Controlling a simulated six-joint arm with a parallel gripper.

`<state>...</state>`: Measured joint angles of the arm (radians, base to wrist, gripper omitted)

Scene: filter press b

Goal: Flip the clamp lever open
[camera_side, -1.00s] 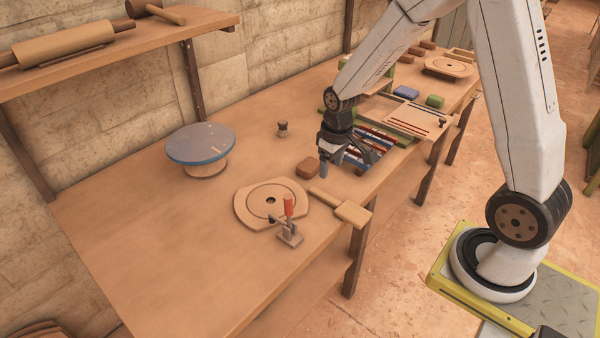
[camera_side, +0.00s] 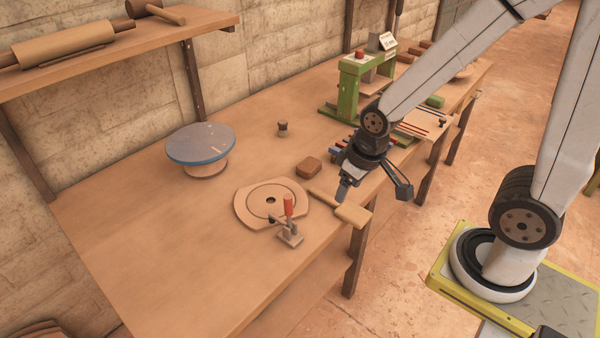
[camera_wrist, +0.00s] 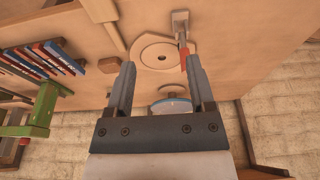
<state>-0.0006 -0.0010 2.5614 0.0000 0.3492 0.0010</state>
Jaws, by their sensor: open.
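The clamp lever (camera_side: 289,206) has a red handle standing upright on a small grey metal clamp base (camera_side: 290,237). The clamp sits at the front edge of a round wooden plate (camera_side: 250,208) with a dark centre hole. My gripper (camera_side: 342,192) is open and empty, to the right of the clamp and apart from it, above the bench's front edge near a wooden paddle. In the wrist view my gripper (camera_wrist: 160,82) has both fingers spread. The red handle (camera_wrist: 183,58) shows there near the right finger, and the plate (camera_wrist: 152,40) lies beyond the fingertips.
A wooden paddle (camera_side: 350,214) lies by the front edge, below my gripper. A brown block (camera_side: 309,167) and a small knob (camera_side: 282,129) lie behind. A blue-topped turntable (camera_side: 201,144) stands left. A green press (camera_side: 349,90) stands at the back right. The bench's left front is clear.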

